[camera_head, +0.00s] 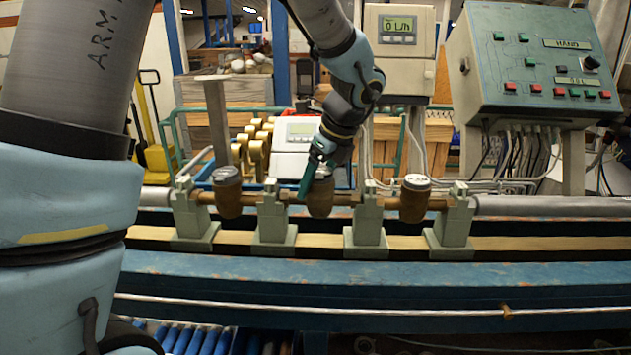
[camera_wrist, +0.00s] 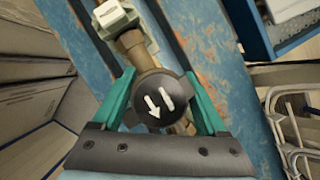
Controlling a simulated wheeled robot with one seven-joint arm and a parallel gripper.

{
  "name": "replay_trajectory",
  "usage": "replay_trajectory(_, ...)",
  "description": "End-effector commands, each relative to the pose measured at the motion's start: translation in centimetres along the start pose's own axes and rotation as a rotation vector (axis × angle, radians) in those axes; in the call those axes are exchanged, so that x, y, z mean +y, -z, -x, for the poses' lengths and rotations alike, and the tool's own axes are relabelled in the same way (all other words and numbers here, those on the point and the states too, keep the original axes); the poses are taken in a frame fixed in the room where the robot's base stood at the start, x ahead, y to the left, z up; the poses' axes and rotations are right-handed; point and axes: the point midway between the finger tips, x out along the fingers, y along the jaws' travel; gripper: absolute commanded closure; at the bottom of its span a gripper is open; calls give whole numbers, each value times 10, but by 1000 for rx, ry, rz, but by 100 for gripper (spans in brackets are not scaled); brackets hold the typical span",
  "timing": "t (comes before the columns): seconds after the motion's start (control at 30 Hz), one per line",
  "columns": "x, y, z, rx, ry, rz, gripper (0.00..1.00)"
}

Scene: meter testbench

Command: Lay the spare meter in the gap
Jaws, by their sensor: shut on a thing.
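The spare meter (camera_head: 320,198) is brass with a dark round lid. It is between the two middle pale green stands of the bench row, about level with the meters on either side. My gripper (camera_head: 318,176) is above it, shut on its head. In the wrist view the teal fingers of my gripper (camera_wrist: 163,104) clasp both sides of the meter's lid (camera_wrist: 157,98), which bears a white arrow and two bars. A brass end points toward a pale stand (camera_wrist: 112,20). I cannot tell whether the meter rests on its supports.
A brass meter (camera_head: 228,195) sits left of the gap and another (camera_head: 415,200) sits right. The stands (camera_head: 272,225) are on a wooden rail above a blue beam (camera_head: 400,280). A control panel (camera_head: 540,75) is at the back right.

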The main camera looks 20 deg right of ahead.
Motion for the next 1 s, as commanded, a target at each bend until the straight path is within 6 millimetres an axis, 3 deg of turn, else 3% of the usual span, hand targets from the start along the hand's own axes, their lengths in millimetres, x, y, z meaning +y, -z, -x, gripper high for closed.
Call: replay_trajectory(1.0, -1, 2, -5, -1, 2, 1, 100)
